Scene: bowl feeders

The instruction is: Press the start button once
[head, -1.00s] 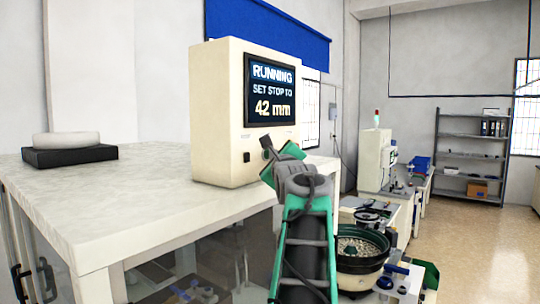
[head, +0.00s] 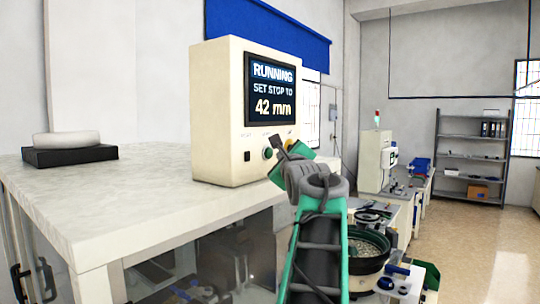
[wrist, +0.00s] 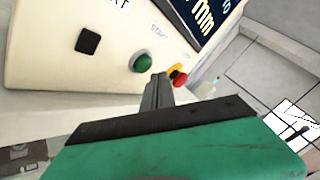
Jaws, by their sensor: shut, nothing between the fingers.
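The cream control box (head: 218,115) stands on the white bench top. Its screen (head: 270,90) reads "RUNNING SET STOP TO 42 mm". The green start button (head: 267,153) shows on the front panel, and in the wrist view (wrist: 142,62) it lies under a "START" label. My gripper (head: 278,142) is shut and empty in front of the panel, right of the green button. In the wrist view my gripper (wrist: 158,82) has its fingertips just below and right of the green button, apparently apart from it. A red and yellow button (wrist: 177,75) lies right of the fingertips.
A black square switch (wrist: 88,41) is left of the green button. The bench top (head: 130,195) is mostly clear, with a white round piece on a black block (head: 70,150) at left. A bowl feeder (head: 370,250) stands at lower right.

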